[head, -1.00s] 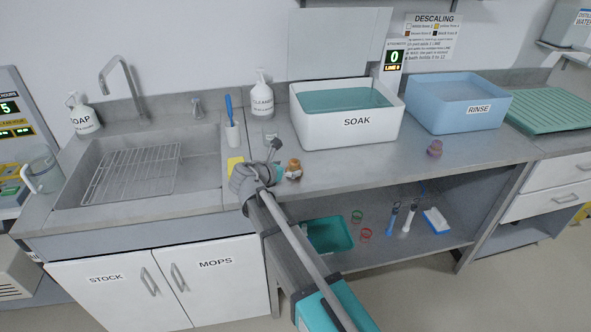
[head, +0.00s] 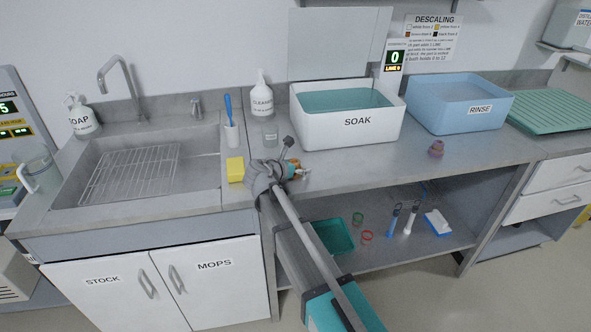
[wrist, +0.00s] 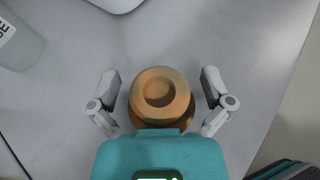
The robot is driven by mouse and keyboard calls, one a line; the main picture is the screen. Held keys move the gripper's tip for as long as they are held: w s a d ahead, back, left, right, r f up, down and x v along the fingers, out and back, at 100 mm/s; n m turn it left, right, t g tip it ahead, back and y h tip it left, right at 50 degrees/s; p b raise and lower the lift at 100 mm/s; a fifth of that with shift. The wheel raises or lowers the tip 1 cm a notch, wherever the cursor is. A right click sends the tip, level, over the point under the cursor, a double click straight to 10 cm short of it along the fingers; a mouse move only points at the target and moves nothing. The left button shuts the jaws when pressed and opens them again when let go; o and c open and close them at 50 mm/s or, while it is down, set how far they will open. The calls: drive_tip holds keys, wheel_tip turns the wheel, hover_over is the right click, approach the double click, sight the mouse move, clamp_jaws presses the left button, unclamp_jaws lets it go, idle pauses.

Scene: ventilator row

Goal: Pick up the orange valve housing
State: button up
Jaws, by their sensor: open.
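The orange valve housing (wrist: 160,95) is a stepped round part with a recessed top. It stands on the grey steel counter. In the wrist view it sits between the two spread fingers of my gripper (wrist: 161,103), with a gap on each side. The teal gripper body hides its lower edge. In the head view the housing (head: 292,165) is mostly hidden behind my gripper (head: 300,172), which is at the counter's front part, left of centre.
A white SOAK basin (head: 345,130) stands behind, with a blue RINSE basin (head: 462,118) to its right. A pinkish part (head: 436,148) stands right, beyond clear counter.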

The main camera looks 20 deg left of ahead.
drive_tip(key=c, duration=1)
drive_tip(key=shift+r, duration=0.2)
drive_tip(key=shift+c, duration=0.2)
drive_tip(key=shift+r+p, duration=0.15)
drive_tip(key=shift+p, duration=0.2)
drive_tip(key=shift+c, duration=1.2)
drive_tip(key=shift+r, duration=0.25)
clamp_jaws()
drive_tip(key=shift+r+p, duration=0.65)
drive_tip(key=shift+p, duration=0.25)
drive_tip(key=s+d+r+p, duration=0.6)
drive_tip(key=s+r+p, duration=0.4)
drive_tip(key=s, duration=0.2)
drive_tip(key=shift+s+d+r, duration=0.15)
drive_tip(key=shift+s+r, duration=0.1)
